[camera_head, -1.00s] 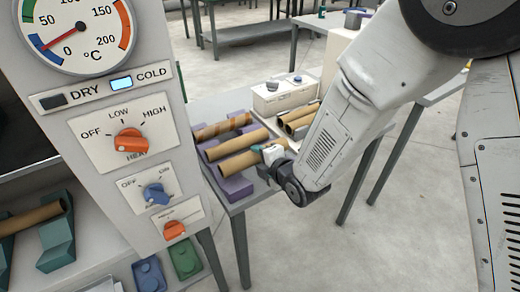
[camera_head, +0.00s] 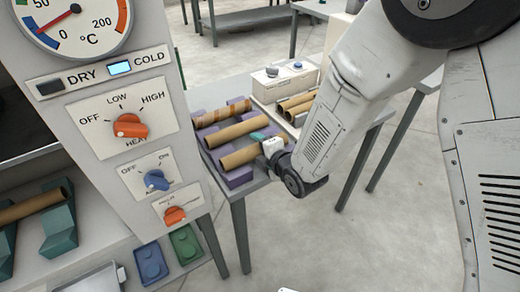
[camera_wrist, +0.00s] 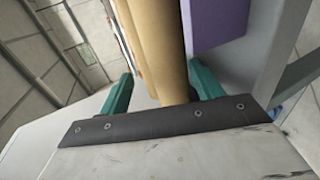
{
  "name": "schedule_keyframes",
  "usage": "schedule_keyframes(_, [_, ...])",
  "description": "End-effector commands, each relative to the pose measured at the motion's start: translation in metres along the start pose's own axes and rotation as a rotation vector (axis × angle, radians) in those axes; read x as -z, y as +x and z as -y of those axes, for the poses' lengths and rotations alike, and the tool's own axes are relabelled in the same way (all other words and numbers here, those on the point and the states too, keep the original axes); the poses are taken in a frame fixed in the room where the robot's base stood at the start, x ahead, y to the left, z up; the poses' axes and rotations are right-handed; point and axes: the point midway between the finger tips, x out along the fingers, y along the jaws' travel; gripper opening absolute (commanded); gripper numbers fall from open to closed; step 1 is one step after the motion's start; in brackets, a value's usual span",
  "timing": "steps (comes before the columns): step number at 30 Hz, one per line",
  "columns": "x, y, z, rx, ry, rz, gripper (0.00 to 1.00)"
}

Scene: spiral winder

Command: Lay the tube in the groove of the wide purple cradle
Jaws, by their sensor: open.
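The wide purple cradle (camera_head: 238,178) stands on the grey table and holds several brown tubes side by side. The nearest tube (camera_head: 238,156) lies along its front groove. My gripper (camera_head: 268,142) is at the right end of this tube. In the wrist view, my gripper's teal fingers (camera_wrist: 163,88) stand apart on either side of a tube (camera_wrist: 167,45), with gaps showing beside it. Purple cradle (camera_wrist: 215,20) shows to its right. The tube's near end is hidden by the gripper body.
A white box (camera_head: 284,82) with small knobs and more tubes (camera_head: 296,104) stand behind the cradle. A control panel (camera_head: 160,145) with dials rises at the left. Another tube (camera_head: 32,207) rests in green cradles (camera_head: 62,230) at the lower left. Open floor lies to the right.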

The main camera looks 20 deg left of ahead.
Motion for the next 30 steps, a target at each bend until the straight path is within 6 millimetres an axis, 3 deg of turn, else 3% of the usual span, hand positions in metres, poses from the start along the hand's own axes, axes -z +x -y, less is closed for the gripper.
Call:
schedule_keyframes(5, [0.0, -0.016, -0.001, -0.001, 0.0, 0.0, 0.65])
schedule_keyframes(15, [-0.001, -0.07, 0.0, 0.0, 0.0, 0.001, 0.65])
schedule_keyframes(26, [-0.001, -0.078, 0.0, 0.0, 0.0, 0.001, 0.65])
schedule_keyframes(30, [0.0, -0.081, -0.009, -0.003, 0.0, 0.001, 0.65])
